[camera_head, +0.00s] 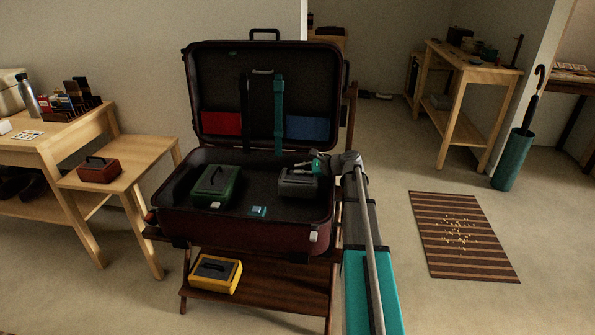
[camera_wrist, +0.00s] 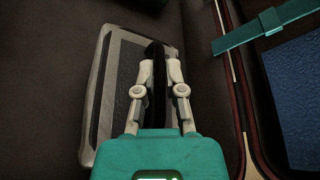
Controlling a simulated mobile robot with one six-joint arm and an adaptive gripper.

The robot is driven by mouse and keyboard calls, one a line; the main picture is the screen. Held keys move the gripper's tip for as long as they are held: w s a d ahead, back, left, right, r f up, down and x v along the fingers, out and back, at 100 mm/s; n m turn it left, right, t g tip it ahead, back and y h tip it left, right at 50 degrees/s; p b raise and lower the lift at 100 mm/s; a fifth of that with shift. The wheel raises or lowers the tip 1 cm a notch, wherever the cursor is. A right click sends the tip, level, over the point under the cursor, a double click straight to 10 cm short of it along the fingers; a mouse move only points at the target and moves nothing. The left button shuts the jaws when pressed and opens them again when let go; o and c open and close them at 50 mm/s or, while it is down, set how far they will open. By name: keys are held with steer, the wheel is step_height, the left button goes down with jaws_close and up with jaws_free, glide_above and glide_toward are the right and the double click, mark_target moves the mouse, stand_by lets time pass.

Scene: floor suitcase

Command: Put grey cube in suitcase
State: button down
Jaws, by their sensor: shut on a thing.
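The open suitcase (camera_head: 173,222) stands on a dark wooden rack, its lid raised at the back. The grey cube (camera_head: 297,187), a box with a dark handle, is inside the suitcase base at the right. In the wrist view the grey cube (camera_wrist: 101,105) shows a pale rim and a dark top. My gripper (camera_head: 300,168) reaches in from the right and is above the grey cube. In the wrist view my gripper (camera_wrist: 158,62) is shut on the cube's dark handle. The cube looks close to the suitcase floor; I cannot tell whether it touches.
A green box (camera_head: 214,188) and a small teal item (camera_head: 258,211) lie in the suitcase. A yellow box (camera_head: 216,274) is on the rack's lower shelf. A red box (camera_head: 99,169) sits on the left side table. A striped mat (camera_head: 440,265) lies on the floor at right.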

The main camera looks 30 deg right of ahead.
steer(key=shift+f+b, duration=0.55)
steer(key=shift+f, duration=0.05)
steer(key=c, duration=0.7)
jaws_free()
steer(key=shift+r, duration=0.15)
steer(key=shift+r+p, duration=0.6)
steer(key=shift+p, duration=0.15)
steer(key=shift+p+v, duration=1.85)
steer(key=shift+v, duration=4.1)
steer(key=shift+d+f, duration=0.1)
